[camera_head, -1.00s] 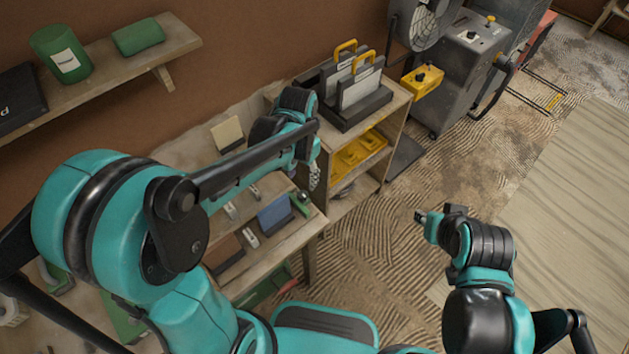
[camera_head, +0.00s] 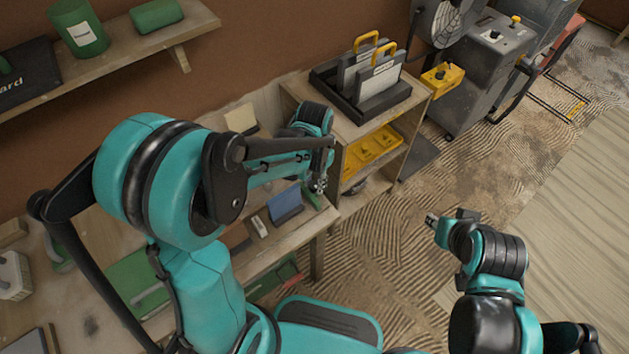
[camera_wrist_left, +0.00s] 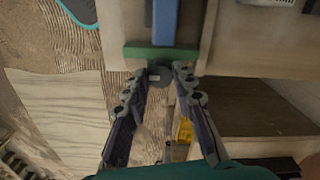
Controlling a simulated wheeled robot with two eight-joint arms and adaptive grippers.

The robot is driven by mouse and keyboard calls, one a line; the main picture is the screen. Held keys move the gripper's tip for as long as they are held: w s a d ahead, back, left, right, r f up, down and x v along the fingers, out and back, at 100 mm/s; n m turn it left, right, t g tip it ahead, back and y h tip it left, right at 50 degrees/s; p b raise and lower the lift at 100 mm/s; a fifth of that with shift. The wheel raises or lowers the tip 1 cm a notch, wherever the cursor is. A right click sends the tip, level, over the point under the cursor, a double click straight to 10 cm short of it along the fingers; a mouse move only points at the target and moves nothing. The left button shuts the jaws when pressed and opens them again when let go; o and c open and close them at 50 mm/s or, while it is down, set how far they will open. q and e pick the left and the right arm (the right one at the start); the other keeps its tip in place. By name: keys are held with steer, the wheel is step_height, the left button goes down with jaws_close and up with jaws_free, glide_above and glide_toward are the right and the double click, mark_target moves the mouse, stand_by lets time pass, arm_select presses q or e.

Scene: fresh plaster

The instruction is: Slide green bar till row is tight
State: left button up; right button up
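The green bar (camera_head: 312,197) lies at the right end of a row on the low wooden shelf. In the left wrist view the green bar (camera_wrist_left: 150,56) runs crosswise, with the blue block (camera_wrist_left: 165,22) just beyond it. In the head view the blue block (camera_head: 285,206) stands left of the bar, then a small pale-handled tool (camera_head: 259,226) and a brown piece (camera_head: 236,240). My left gripper (camera_wrist_left: 159,74) has its fingers apart and empty, close to the bar's near side; contact is unclear. My right gripper (camera_head: 432,220) hangs over the floor, its fingers too small to judge.
A taller shelf unit (camera_head: 375,172) with a black file rack (camera_head: 360,95) on top and a yellow tray (camera_head: 372,150) inside stands right of the low shelf. A wall shelf (camera_head: 120,58) is above. The patterned floor (camera_head: 380,250) is open.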

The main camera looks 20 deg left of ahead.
mark_target(290, 197)
arm_select(q)
jaws_close()
steer(key=s+a, duration=0.1)
steer(key=s, duration=0.1)
steer(key=s+a, duration=0.4)
steer(key=shift+s+p, duration=0.25)
steer(key=shift+p, duration=0.1)
steer(key=o, duration=0.9)
jaws_free()
steer(key=shift+c, duration=0.2)
step_height(290, 197, up, 12)
